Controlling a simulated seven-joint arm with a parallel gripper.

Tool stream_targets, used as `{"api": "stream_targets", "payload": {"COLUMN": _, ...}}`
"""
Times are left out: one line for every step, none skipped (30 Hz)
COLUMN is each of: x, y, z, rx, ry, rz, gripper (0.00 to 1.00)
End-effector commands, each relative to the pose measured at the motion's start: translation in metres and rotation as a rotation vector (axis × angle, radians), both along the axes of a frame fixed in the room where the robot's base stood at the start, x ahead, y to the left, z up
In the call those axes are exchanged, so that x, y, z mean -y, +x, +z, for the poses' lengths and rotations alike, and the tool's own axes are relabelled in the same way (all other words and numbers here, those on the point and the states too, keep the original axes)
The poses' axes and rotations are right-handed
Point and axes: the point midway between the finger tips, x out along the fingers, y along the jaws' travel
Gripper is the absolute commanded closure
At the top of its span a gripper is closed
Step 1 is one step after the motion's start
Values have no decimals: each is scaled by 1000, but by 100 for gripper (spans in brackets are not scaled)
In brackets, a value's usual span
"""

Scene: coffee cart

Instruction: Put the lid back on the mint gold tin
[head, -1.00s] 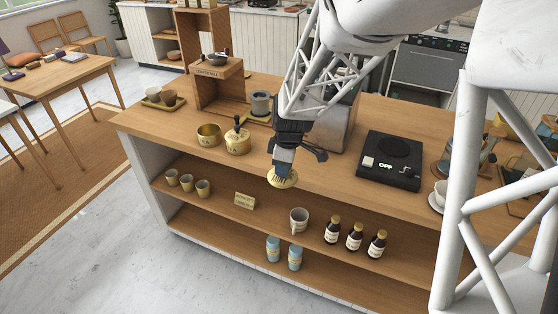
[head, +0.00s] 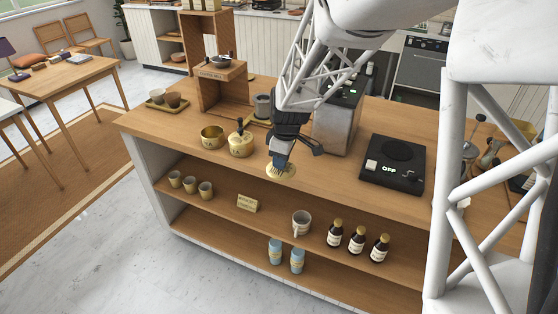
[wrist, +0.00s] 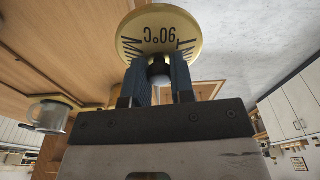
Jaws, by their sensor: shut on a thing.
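The gold lid (head: 284,174) is a shallow disc, held low in front of the counter's front edge in the head view. My gripper (head: 280,160) is shut on the lid's small knob. In the wrist view, the lid (wrist: 160,22) fills the top, with "90°C" and other dark letters on it, and my gripper's blue fingers (wrist: 160,80) pinch its dark, round knob. An open gold tin (head: 211,138) stands without a lid on the counter, left of my gripper. Beside it stands a gold vessel (head: 241,146) with a dark knob on top.
On the counter (head: 310,178), a grey metal box-shaped machine (head: 338,128) stands behind my gripper and a black scale-like device (head: 392,165) lies to the right. A wooden stand (head: 222,88) rises behind the tins. Small cups and several bottles (head: 357,240) stand on the shelf below.

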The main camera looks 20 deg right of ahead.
Motion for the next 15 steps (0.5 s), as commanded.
{"api": "stream_targets", "payload": {"x": -2, "y": 11, "z": 3, "rx": -1, "ry": 0, "rz": -23, "gripper": 100}}
{"api": "stream_targets", "payload": {"x": -2, "y": 18, "z": 6, "rx": -1, "ry": -1, "rz": -41, "gripper": 100}}
{"api": "stream_targets", "payload": {"x": -3, "y": 28, "z": 9, "rx": -2, "ry": -1, "rz": -67, "gripper": 100}}
{"api": "stream_targets", "payload": {"x": -4, "y": 36, "z": 12, "rx": -2, "ry": -1, "rz": -88, "gripper": 100}}
{"api": "stream_targets", "payload": {"x": -5, "y": 43, "z": 14, "rx": -5, "ry": -2, "rz": -111, "gripper": 100}}
{"api": "stream_targets", "payload": {"x": -6, "y": 54, "z": 18, "rx": -5, "ry": -3, "rz": -142, "gripper": 100}}
{"api": "stream_targets", "payload": {"x": -8, "y": 63, "z": 21, "rx": -7, "ry": -3, "rz": -166, "gripper": 100}}
{"api": "stream_targets", "payload": {"x": -9, "y": 72, "z": 24, "rx": -6, "ry": -4, "rz": -190, "gripper": 100}}
{"api": "stream_targets", "payload": {"x": -11, "y": 83, "z": 28, "rx": -8, "ry": -4, "rz": -224, "gripper": 100}}
{"api": "stream_targets", "payload": {"x": -13, "y": 91, "z": 31, "rx": -9, "ry": -4, "rz": -249, "gripper": 100}}
{"api": "stream_targets", "payload": {"x": -14, "y": 100, "z": 34, "rx": -9, "ry": -5, "rz": -274, "gripper": 100}}
{"api": "stream_targets", "payload": {"x": -16, "y": 111, "z": 38, "rx": -9, "ry": -5, "rz": -308, "gripper": 100}}
{"api": "stream_targets", "payload": {"x": -18, "y": 119, "z": 41, "rx": -9, "ry": -6, "rz": -333, "gripper": 100}}
{"api": "stream_targets", "payload": {"x": -20, "y": 127, "z": 43, "rx": -11, "ry": -6, "rz": -358, "gripper": 100}}
{"api": "stream_targets", "payload": {"x": -22, "y": 138, "z": 48, "rx": -11, "ry": -6, "rz": -391, "gripper": 100}}
